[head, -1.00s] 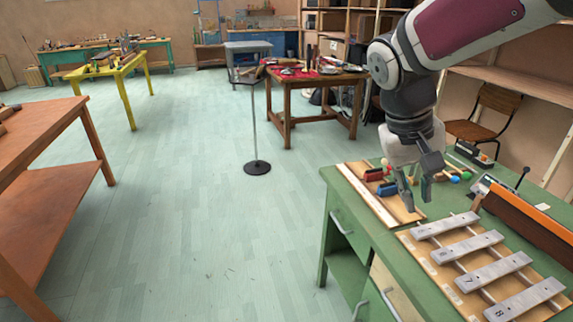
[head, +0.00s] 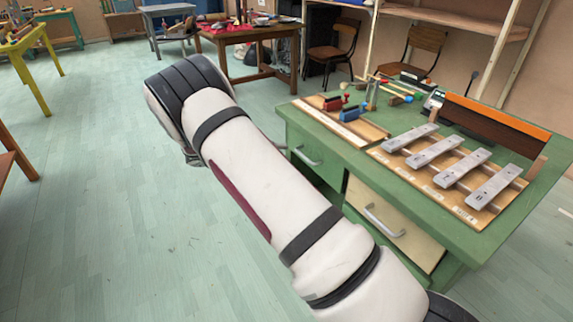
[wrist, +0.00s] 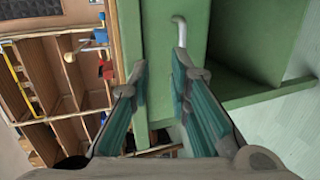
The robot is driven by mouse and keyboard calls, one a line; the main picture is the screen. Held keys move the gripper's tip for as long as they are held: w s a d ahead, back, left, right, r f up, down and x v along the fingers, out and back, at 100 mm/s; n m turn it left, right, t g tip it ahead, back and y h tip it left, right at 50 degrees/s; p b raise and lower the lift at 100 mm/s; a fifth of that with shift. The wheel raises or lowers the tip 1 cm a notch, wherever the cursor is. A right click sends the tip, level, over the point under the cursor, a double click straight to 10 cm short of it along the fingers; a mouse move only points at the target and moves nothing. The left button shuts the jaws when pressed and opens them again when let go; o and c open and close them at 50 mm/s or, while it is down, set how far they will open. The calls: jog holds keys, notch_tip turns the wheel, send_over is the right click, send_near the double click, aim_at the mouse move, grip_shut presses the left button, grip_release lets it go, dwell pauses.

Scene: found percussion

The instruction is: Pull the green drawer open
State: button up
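The green drawer (head: 327,168) is at the left of the green desk's front in the head view, below the tabletop. Its grey handle (head: 304,156) shows just past my forearm. The drawer front looks flush with the desk. In the wrist view the green front (wrist: 163,35) is ahead of my gripper (wrist: 160,66), with the pale handle (wrist: 181,32) near the tip of the right-hand finger. The two fingers are apart and nothing is visible between them. Whether a finger touches the handle I cannot tell. My gripper is hidden behind my arm in the head view.
A cream drawer (head: 390,222) with a metal handle is to the right of the green one. Metal bars on a wooden board (head: 450,175) and a blue block (head: 348,114) are on the desktop (head: 330,128). An open green compartment (wrist: 240,75) adjoins the drawer front. Floor on the left is clear.

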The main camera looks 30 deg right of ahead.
aim_at(301, 155)
notch_tip(301, 155, down, 4)
jog(key=w+a+f+t+h, duration=0.1)
jog(key=w+a, duration=0.1)
jog(key=shift+n, duration=0.4)
jog(key=b+x, duration=0.1)
jog(key=x, duration=0.8)
jog(key=b+x, duration=0.1)
jog(key=x, duration=0.3)
jog(key=shift+w+d+r+b, duration=0.2)
jog(key=shift+w+r+b, duration=0.05)
jog(key=shift+w+b, duration=0.15)
grip_shut()
